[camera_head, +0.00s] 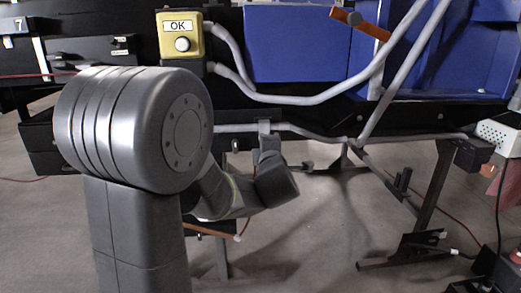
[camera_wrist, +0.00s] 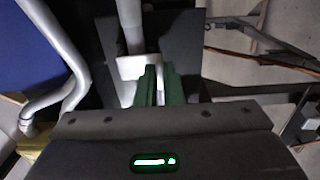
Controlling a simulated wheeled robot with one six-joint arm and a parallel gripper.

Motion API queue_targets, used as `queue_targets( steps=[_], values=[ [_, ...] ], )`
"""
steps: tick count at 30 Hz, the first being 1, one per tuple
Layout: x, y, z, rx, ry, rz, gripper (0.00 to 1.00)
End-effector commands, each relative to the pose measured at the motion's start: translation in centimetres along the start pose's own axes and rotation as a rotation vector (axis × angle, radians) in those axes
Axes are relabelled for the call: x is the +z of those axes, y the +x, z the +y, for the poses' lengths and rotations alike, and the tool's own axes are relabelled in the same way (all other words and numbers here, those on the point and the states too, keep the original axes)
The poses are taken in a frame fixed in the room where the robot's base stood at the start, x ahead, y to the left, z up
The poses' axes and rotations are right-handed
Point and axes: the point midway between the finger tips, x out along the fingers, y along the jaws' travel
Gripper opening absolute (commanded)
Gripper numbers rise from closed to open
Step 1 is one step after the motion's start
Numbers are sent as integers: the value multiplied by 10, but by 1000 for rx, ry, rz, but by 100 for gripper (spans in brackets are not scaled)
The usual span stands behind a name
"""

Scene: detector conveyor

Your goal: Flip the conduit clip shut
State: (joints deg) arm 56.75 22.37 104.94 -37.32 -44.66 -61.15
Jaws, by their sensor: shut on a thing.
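The pale conduit clip (camera_head: 264,126) sits around the grey conduit (camera_head: 235,128) on the black frame under the blue panel. In the wrist view, the clip (camera_wrist: 128,68) is a light bracket at the end of the visible conduit (camera_wrist: 132,38). My gripper (camera_head: 268,143) is at the clip, reaching up from below in the head view. In the wrist view, the green fingers of my gripper (camera_wrist: 161,83) are shut on a thin pale part of the clip. My fingers hide some of the clip, and I cannot tell how far its flap is turned.
A yellow OK button box (camera_head: 180,40) stands above left of my gripper. Grey conduits (camera_head: 315,98) bend across the blue panel (camera_head: 297,50). A black leg (camera_head: 434,185) stands at the right, with a white box (camera_head: 498,137) near it. Open floor lies below.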

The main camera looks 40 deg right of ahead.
Motion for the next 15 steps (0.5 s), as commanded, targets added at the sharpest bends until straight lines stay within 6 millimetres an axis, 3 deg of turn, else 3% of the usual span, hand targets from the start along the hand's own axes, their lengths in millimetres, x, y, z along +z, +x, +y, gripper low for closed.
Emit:
queue_targets(
  steps=[11, 12, 15],
  values=[
    [0, 1, 2, 7, -2, 3, 0],
    [0, 1, 2, 7, -2, 3, 13],
    [0, 1, 1, 6, -1, 2, 29]
  ],
)
